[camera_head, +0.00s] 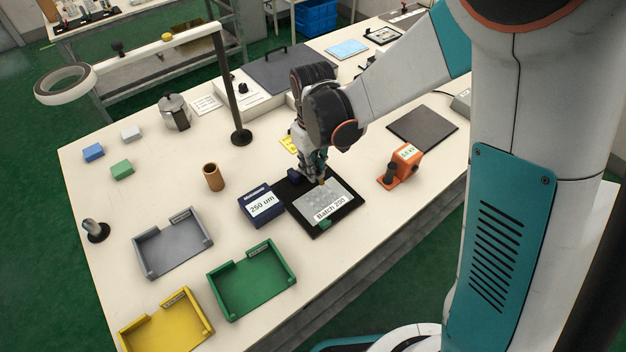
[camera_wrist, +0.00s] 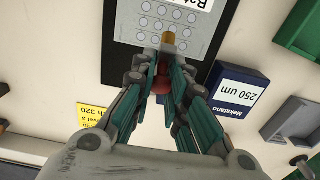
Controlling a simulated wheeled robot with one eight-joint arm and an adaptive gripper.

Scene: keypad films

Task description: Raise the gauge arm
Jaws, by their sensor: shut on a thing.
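A black gauge base (camera_head: 292,204) stands on the table, with a grey keypad film (camera_head: 325,200) labelled "Batch 200" on it. In the wrist view the film (camera_wrist: 145,22) shows rows of round keys. My gripper (camera_head: 317,180) is over the back edge of the film. In the wrist view my gripper (camera_wrist: 170,88) is shut on a red part (camera_wrist: 163,84), seemingly the gauge arm's knob. A brass-coloured tip (camera_wrist: 168,40) shows just beyond the fingers, over the film's edge. The fingers hide most of the arm, and I cannot tell how high it is.
A blue "250 um" box (camera_head: 262,206) stands left of the base, and an orange block (camera_head: 402,163) to its right. Grey (camera_head: 172,247), green (camera_head: 252,281) and yellow (camera_head: 166,325) trays lie front left. A dark mat (camera_head: 422,128) lies behind right.

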